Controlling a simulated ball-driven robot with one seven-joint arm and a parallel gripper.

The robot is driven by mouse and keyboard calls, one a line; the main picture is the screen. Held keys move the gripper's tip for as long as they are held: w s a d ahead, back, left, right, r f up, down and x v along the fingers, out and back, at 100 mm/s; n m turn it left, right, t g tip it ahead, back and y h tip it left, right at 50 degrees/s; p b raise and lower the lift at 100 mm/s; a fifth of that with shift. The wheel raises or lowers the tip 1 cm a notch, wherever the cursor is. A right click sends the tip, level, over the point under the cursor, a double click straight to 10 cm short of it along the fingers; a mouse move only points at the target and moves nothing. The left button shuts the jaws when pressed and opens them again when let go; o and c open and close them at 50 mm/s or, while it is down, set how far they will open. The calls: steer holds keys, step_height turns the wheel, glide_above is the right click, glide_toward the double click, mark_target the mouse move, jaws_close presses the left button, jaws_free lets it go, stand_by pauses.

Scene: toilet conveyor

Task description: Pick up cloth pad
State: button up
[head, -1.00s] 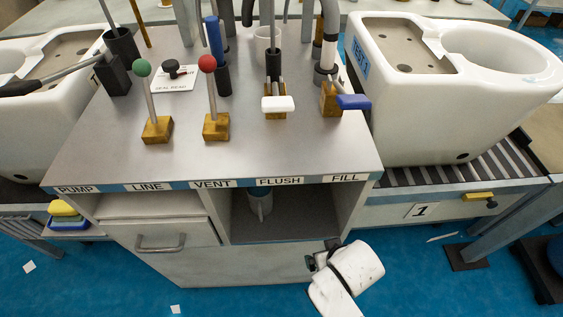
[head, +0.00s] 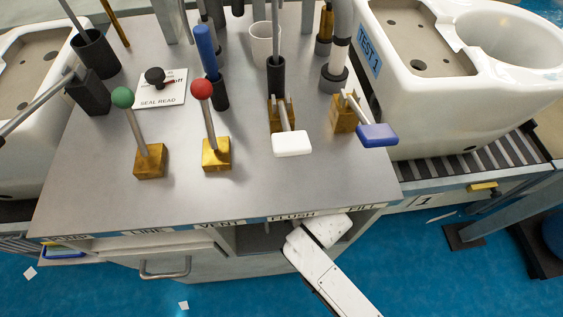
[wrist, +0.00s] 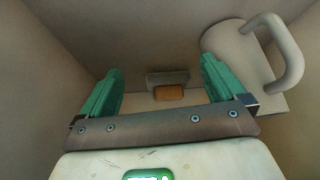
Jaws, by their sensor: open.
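My gripper (wrist: 162,66) is open inside the cabinet's open bay, its two green fingers spread wide with nothing between them. A small block, grey above and orange-brown below (wrist: 169,93), lies ahead between the fingers in the wrist view, apart from them. It may be the cloth pad, but I cannot tell for sure. In the head view my white arm reaches into the bay under the FLUSH and FILL labels, and the fingers are hidden there.
A pale mug (wrist: 225,48) stands close to the right finger, handle to the right. The bay's walls enclose the gripper on both sides. Above is the grey countertop (head: 100,195) with levers and cups. A white toilet (head: 430,125) stands on the conveyor at right.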

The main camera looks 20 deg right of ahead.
steer(key=w, duration=0.4)
steer(key=w+d+b, duration=0.1)
steer(key=w, duration=0.7)
steer(key=shift+w+d, duration=0.25)
steer(key=shift+w+f+b, duration=0.3)
steer(key=shift+f+b, duration=0.05)
steer(key=shift+f, duration=0.2)
steer(key=c, duration=1.2)
steer(key=shift+o, duration=0.2)
steer(key=shift+r, duration=0.25)
steer(key=shift+r+p, duration=0.4)
steer(key=shift+p, duration=0.25)
steer(key=shift+r, duration=0.1)
